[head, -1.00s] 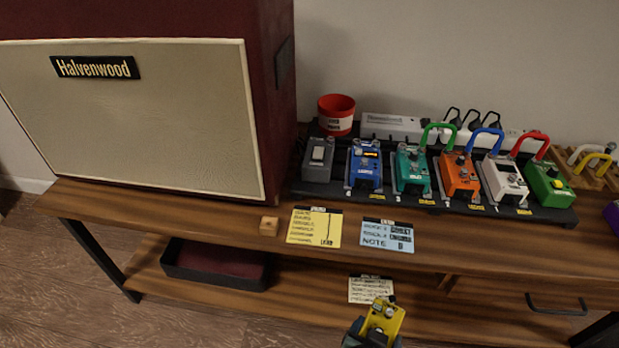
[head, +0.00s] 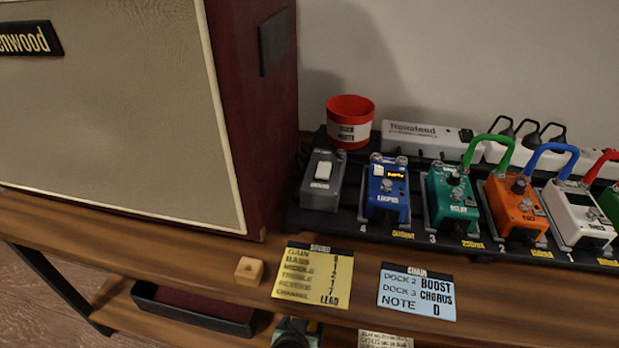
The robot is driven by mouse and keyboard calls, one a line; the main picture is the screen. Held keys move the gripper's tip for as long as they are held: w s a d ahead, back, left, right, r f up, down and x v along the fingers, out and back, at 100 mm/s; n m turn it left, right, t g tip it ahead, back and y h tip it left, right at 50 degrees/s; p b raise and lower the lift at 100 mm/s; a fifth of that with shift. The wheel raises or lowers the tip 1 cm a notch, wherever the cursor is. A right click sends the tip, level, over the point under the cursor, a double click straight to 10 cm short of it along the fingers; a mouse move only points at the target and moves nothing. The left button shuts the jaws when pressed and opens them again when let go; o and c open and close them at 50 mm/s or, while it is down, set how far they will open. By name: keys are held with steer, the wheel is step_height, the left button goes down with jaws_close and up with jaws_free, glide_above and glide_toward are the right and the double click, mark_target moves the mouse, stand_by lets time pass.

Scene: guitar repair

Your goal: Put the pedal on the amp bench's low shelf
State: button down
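The top of my gripper (head: 296,334) shows at the bottom edge of the head view, just below the bench top's front edge. Its fingertips are cut off by the frame, so whether it is open or shut does not show. A small yellowish patch is beside it, but I cannot make out the yellow pedal clearly. The amp bench's low shelf (head: 122,318) shows at the lower left, under the bench top (head: 180,254). The rest of the shelf is hidden or out of frame.
A dark tray (head: 190,312) sits on the low shelf, left of my gripper. A paper label (head: 385,340) is to the right. The bench top holds a wooden block (head: 249,271), yellow card (head: 313,276), blue card (head: 416,292), large amp (head: 110,110) and pedalboard (head: 335,222).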

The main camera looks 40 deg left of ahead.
steer(key=shift+w+a+f, duration=0.1)
steer(key=shift+w+a, duration=0.15)
steer(key=shift+w, duration=0.05)
steer(key=shift+f+b, duration=0.35)
steer(key=shift+b, duration=0.05)
step_height(320, 180, down, 9)
steer(key=b, duration=0.7)
steer(key=shift+f, duration=0.15)
jaws_free()
steer(key=shift+f, duration=0.1)
